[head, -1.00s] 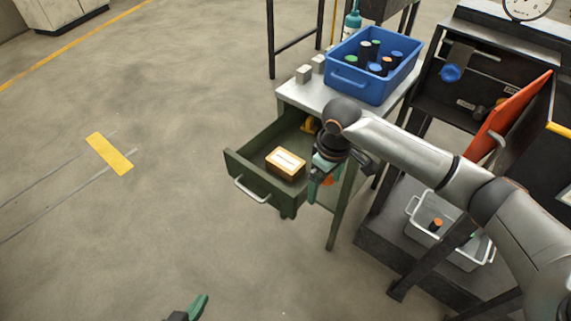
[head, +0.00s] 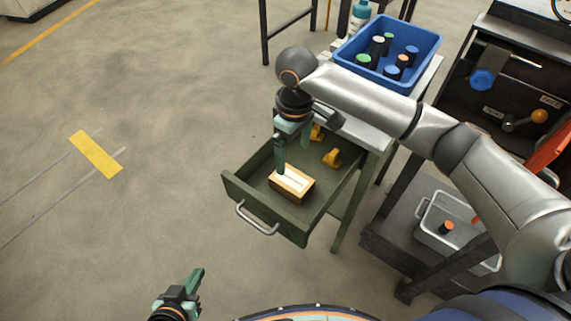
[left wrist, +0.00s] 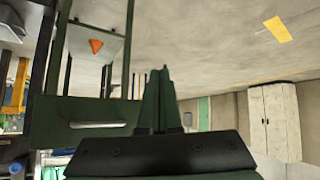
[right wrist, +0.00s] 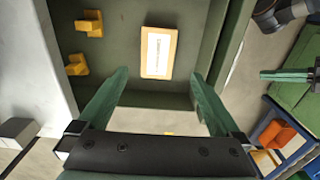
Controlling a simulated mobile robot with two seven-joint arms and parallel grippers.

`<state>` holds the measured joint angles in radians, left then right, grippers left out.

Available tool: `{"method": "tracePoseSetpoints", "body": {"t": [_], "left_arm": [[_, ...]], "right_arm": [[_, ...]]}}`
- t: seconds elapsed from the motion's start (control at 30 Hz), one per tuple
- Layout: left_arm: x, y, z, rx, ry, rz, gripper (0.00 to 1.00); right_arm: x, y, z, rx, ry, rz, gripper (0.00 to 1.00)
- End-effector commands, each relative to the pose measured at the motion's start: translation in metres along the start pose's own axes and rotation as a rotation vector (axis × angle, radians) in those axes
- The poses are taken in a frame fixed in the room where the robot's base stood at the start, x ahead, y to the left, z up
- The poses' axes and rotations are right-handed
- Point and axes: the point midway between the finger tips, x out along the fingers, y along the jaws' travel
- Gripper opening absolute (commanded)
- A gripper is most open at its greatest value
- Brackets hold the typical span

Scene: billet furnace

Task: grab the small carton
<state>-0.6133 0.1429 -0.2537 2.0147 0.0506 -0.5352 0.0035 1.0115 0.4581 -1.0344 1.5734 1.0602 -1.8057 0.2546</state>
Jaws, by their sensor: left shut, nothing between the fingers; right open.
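The small carton (head: 292,182), light brown with a white label on top, lies in the open green drawer (head: 315,229). It also shows in the right wrist view (right wrist: 158,53), ahead of the fingertips. My right gripper (head: 293,155) is open and points down above the drawer, over the carton. In the right wrist view the two green fingers (right wrist: 157,85) are spread and nothing is between them. My left gripper (head: 199,273) is shut and empty, low at the bottom of the head view, well away from the drawer. Its closed fingers show in the left wrist view (left wrist: 165,75).
Two yellow objects (head: 332,158) lie farther back in the drawer. A blue bin (head: 430,52) with several capped cylinders stands on the table above. A grey bin (head: 428,229) with an orange-topped item stands at right.

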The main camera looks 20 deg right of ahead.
Motion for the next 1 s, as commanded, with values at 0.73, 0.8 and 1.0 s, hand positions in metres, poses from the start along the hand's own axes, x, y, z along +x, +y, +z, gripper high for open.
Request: {"method": "tracePoseSetpoints", "body": {"t": [0.73, 0.8, 1.0], "left_arm": [[0.007, -0.001, 0.022, -0.005, -0.011, -0.002, 0.00], [0.010, -0.002, 0.026, -0.004, -0.012, -0.003, 0.00], [0.013, -0.004, 0.029, -0.003, -0.013, -0.006, 0.00]], "right_arm": [[0.090, 0.002, -0.002, 0.001, -0.002, 0.000, 1.00], [0.103, 0.003, -0.003, 0.000, -0.003, 0.000, 1.00], [0.124, 0.004, -0.004, 0.000, 0.000, 0.001, 1.00]]}}
